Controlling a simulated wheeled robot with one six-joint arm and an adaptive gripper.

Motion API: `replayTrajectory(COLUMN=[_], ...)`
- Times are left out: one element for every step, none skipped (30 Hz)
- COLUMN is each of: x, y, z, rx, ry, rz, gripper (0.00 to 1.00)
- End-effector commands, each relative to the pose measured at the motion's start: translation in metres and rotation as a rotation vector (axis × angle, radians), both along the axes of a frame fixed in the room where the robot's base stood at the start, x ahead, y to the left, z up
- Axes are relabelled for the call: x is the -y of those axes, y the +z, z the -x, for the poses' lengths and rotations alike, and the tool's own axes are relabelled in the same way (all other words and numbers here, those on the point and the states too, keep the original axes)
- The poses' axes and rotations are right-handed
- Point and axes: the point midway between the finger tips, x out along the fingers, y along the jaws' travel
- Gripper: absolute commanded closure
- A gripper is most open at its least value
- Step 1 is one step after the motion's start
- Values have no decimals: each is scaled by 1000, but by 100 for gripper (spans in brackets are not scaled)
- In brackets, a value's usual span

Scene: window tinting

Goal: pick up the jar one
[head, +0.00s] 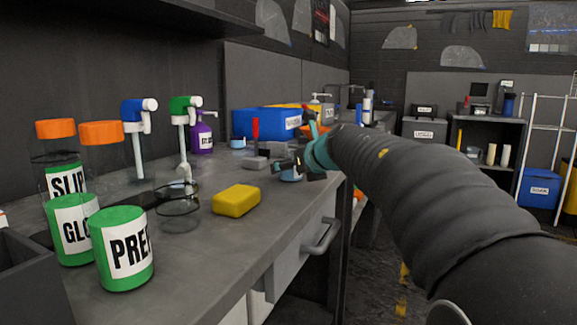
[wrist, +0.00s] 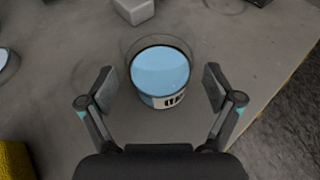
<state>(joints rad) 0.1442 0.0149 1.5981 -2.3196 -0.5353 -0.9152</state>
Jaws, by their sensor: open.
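A light blue jar (wrist: 160,72) with a white, partly readable label stands upright on the grey workbench (wrist: 70,110), inside a dark ring outline. In the wrist view my gripper (wrist: 159,90) is open, with one finger on each side of the jar and visible gaps to both. In the head view my gripper (head: 290,166) is over the bench's right edge, and the blue jar (head: 291,176) shows partly below it. A second light blue jar (head: 238,143) stands farther back. I cannot read which jar is number one.
A grey block (wrist: 134,10) lies just beyond the jar. A yellow sponge (head: 236,200) lies nearer on the bench. The bench edge drops off close to the right.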

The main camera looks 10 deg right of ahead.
Motion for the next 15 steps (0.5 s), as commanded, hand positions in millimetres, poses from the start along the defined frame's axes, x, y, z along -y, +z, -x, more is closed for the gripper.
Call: replayTrajectory(x=[-2, -2, -3, -3, -3, -3, -3, -3, -3, -3, -3, -3, -3, -3, -3], y=[-3, -5, -5, -5, -6, -6, -6, -6, -6, -6, -6, -6, -6, -6, -6], z=[-6, -8, -11, -12, -13, -14, -14, -14, -14, -14, -14, -14, -14, -14, -14], rx=[-1, -1, 0, 0, 0, 1, 1, 1, 1, 1, 1, 1, 1, 1, 0], ry=[0, 0, -1, -2, -2, -2, -2, -2, -2, -2, -2, -2, -2, -2, -2], rz=[0, -1, -1, 0, 0, 0, 0, 0, 0, 0, 0, 0, 0, 0, 0], gripper=[10, 10, 10, 10, 10, 10, 10, 10, 10, 10, 10, 10, 17, 25, 35])
